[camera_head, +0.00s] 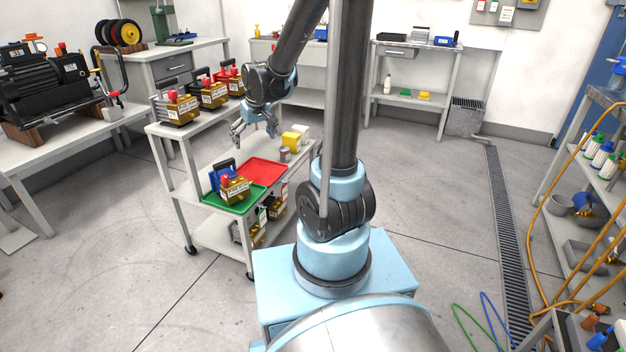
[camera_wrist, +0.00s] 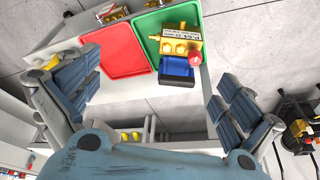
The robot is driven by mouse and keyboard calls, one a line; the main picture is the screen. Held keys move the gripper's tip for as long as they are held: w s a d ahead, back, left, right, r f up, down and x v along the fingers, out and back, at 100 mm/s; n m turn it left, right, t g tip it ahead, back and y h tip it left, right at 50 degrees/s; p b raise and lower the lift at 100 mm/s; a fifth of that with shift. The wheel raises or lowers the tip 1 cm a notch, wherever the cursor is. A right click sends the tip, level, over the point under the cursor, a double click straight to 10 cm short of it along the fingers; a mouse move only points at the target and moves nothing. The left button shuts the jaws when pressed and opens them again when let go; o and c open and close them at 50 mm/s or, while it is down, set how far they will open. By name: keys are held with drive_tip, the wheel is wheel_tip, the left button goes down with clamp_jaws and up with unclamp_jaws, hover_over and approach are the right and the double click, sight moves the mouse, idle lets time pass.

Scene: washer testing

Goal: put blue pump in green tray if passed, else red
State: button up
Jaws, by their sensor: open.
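The blue pump (camera_head: 222,176) has a blue body, a brass block and a red knob. It rests in the green tray (camera_head: 262,190) on the cart's middle shelf. The empty red tray (camera_head: 262,170) lies beside the green one and shows in the wrist view (camera_wrist: 115,52). My gripper (camera_head: 254,132) is open and empty, above and apart from the trays. Its spread fingers (camera_wrist: 155,86) frame the lower part of the wrist view.
Several other pumps with red knobs (camera_head: 210,94) stand on the raised shelf behind. More pumps stand on the lower shelf. The floor right of the cart is open.

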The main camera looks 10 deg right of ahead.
drive_tip(key=s+d+m, duration=0.1)
drive_tip(key=s+d, duration=0.3)
drive_tip(key=s, duration=0.5)
drive_tip(key=s+d+f+m+g+h, duration=0.1)
drive_tip(key=s+d, duration=0.4)
drive_tip(key=s, duration=0.4)
drive_tip(key=s+d+m, duration=0.2)
drive_tip(key=s+d, duration=0.3)
drive_tip(key=s, duration=0.5)
drive_tip(key=shift+d+f, duration=0.2)
drive_tip(key=shift+d, duration=0.05)
